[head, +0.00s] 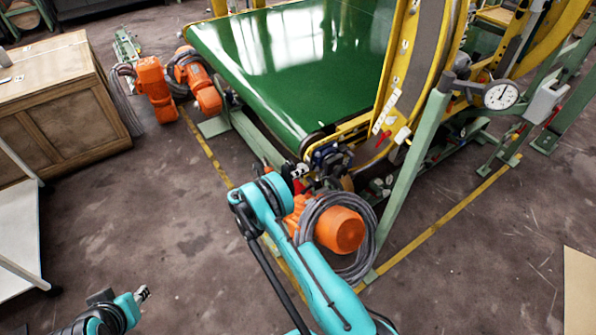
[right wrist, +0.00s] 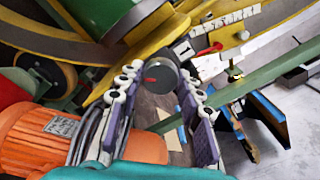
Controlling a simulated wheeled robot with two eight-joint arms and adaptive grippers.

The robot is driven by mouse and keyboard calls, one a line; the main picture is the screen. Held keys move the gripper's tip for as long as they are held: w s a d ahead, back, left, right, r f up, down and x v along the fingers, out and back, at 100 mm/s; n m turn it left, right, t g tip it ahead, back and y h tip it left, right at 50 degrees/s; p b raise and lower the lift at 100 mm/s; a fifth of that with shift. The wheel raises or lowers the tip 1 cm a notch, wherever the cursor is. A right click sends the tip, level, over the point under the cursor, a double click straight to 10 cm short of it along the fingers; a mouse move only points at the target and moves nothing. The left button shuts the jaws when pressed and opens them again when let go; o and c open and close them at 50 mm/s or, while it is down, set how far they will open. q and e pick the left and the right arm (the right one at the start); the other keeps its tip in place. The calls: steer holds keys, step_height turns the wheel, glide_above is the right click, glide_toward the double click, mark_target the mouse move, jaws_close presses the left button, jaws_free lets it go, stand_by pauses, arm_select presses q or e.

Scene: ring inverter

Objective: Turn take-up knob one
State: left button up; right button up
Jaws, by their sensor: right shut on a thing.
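The take-up knob, a dark grey round knob (right wrist: 160,78) with a red mark on its face, sits between the fingertips of my right gripper (right wrist: 158,84) in the right wrist view. The pads stand on either side of it and the gripper is shut on it. In the head view my right gripper (head: 299,172) reaches the near corner of the green belt (head: 290,60); the knob cannot be made out there. My left gripper (head: 140,294) is at the lower left, over the floor and away from the machine; its jaw opening is too small to judge.
An orange motor (head: 340,230) with coiled grey cable is close beside my right arm. A green frame post (head: 418,170) and a dial gauge (head: 501,95) stand to the right. A wooden cabinet (head: 60,115) is at the left. The floor at lower right is mostly clear.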

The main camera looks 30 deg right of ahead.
steer(key=o, duration=1.2)
steer(key=shift+c, duration=0.2)
steer(key=a, duration=1.2)
steer(key=shift+s, duration=0.45)
